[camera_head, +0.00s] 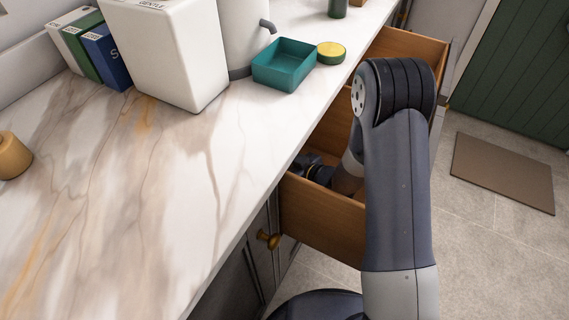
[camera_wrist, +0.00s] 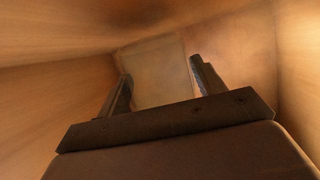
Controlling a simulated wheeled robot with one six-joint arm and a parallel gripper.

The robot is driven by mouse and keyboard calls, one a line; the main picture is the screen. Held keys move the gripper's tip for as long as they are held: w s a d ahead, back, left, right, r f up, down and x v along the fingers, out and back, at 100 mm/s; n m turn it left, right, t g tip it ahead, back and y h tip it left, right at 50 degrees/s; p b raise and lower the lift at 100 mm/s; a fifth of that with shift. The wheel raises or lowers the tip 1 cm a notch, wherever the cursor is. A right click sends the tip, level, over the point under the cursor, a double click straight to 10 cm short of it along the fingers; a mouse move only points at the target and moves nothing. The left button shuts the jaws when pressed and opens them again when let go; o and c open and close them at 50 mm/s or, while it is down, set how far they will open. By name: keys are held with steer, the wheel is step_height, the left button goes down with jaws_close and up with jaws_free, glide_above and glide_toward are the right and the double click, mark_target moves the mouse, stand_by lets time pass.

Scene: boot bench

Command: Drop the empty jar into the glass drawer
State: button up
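A wooden drawer (camera_head: 322,213) stands pulled out from under the counter. My arm reaches over it and down inside. My gripper (camera_head: 318,174) is low in the near part of the drawer, partly hidden by the counter edge and my arm. In the wrist view, my gripper (camera_wrist: 163,86) has its two fingers wide apart, with wooden walls around them.
The marble counter (camera_head: 150,210) holds a teal tray (camera_head: 284,64), a yellow-topped round lid (camera_head: 331,50), a white box (camera_head: 165,55), books (camera_head: 105,55) and a wooden knob-like piece (camera_head: 12,158). A brass knob (camera_head: 268,239) juts below. A brown mat (camera_head: 502,172) lies on the floor.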

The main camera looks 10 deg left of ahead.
steer(key=o, duration=0.3)
steer(key=shift+o, duration=0.2)
steer(key=shift+r+p, duration=0.5)
steer(key=v, duration=0.7)
steer(key=shift+s+d+r+p, duration=0.15)
steer(key=shift+d+p, duration=0.1)
steer(key=shift+p, duration=0.15)
